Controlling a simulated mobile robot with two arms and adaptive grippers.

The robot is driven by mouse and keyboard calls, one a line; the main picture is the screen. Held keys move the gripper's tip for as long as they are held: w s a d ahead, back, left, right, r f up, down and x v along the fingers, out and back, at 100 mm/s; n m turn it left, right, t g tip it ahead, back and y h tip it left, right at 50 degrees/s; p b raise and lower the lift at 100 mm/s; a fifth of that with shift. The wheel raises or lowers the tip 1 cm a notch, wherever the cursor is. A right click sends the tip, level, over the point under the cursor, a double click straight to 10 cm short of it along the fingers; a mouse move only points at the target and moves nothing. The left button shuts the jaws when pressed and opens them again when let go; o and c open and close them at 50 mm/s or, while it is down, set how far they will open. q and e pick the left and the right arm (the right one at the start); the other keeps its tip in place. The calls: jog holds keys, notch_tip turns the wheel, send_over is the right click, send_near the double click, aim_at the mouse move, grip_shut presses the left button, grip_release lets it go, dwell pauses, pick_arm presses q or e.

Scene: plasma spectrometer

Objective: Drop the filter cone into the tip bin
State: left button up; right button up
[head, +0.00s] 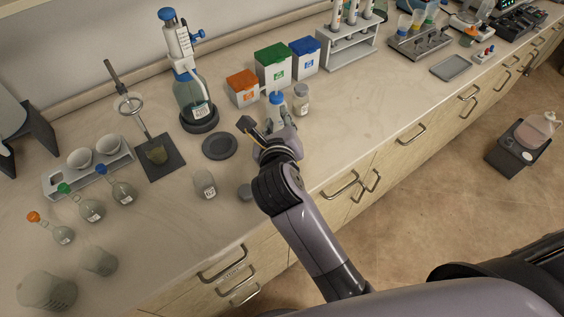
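My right gripper (267,122) is over the bench beside a blue-capped bottle (277,100). Its fingers look spread, with one dark fingertip out to the left and the other by the bottle; I see nothing held between them. It partly hides the bottle's lower part, and I cannot tell whether they touch. A clear funnel (129,104) sits in a ring stand over a dark square base at the left. I cannot make out a separate filter cone in it. No container is clearly recognisable as the tip bin. My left gripper is not in view.
A dispenser bottle (192,95), orange, green (273,68) and blue boxes stand behind the gripper. Several flasks and beakers (46,290) fill the left.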

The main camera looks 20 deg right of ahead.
jog(key=shift+o, duration=0.5)
jog(key=v, duration=0.7)
jog(key=shift+s, duration=0.2)
jog(key=shift+r, duration=0.1)
